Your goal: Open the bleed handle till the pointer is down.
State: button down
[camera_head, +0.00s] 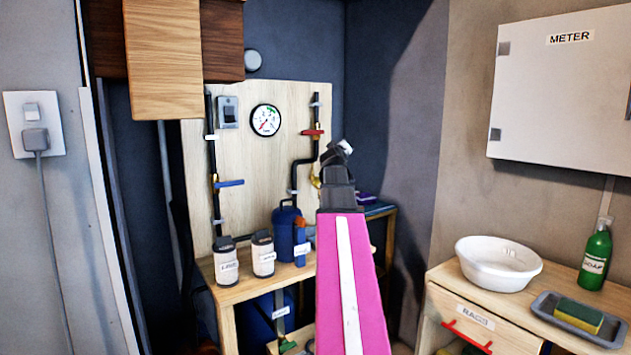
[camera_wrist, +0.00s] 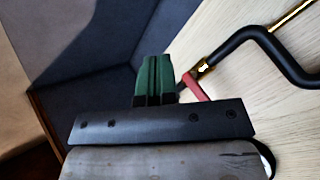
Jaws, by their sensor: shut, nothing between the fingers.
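A round white gauge (camera_head: 265,120) is on the wooden board, its red pointer seemingly toward the lower left. A red handle (camera_head: 313,132) crosses the right black pipe. A blue handle (camera_head: 229,183) sticks out sideways from the left pipe. I cannot read which one is the bleed handle. My gripper (camera_head: 343,147) is in front of the board's right edge, below and right of the red handle in the head view. In the wrist view its green fingers (camera_wrist: 155,75) are shut and empty. A red handle (camera_wrist: 195,87) lies just right of them; contact is unclear.
A black pipe (camera_wrist: 285,62) bends close by on the right of the wrist view. Bottles (camera_head: 226,262) and a blue canister (camera_head: 287,230) stand on the bench below. A meter box (camera_head: 560,90) and a basin (camera_head: 498,263) are at the right.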

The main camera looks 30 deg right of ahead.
jog(key=a+f+n+g+y, duration=0.4)
jog(key=a+y, duration=0.3)
jog(key=a, duration=0.5)
send_over(317, 185)
jog(key=s+a, duration=0.2)
jog(key=a, duration=0.2)
notch_tip(317, 185, down, 5)
jog(key=shift+n, duration=0.4)
jog(key=shift+w+d+f, duration=0.2)
jog(key=shift+d+f, duration=0.45)
jog(key=shift+f, duration=0.15)
jog(key=shift+w+d+f, duration=0.15)
jog(key=shift+d+f, duration=0.5)
jog(key=shift+f, duration=0.15)
jog(key=shift+f, duration=0.15)
jog(key=shift+d+f+n+h, duration=0.15)
jog(key=shift+f+n+h, duration=0.25)
jog(key=shift+f, duration=0.05)
jog(key=shift+f+n+t+h, duration=0.3)
jog(key=shift+n+t+h, duration=0.3)
jog(key=shift+h, duration=0.4)
jog(key=shift+d+f, duration=0.2)
jog(key=shift+f, duration=0.2)
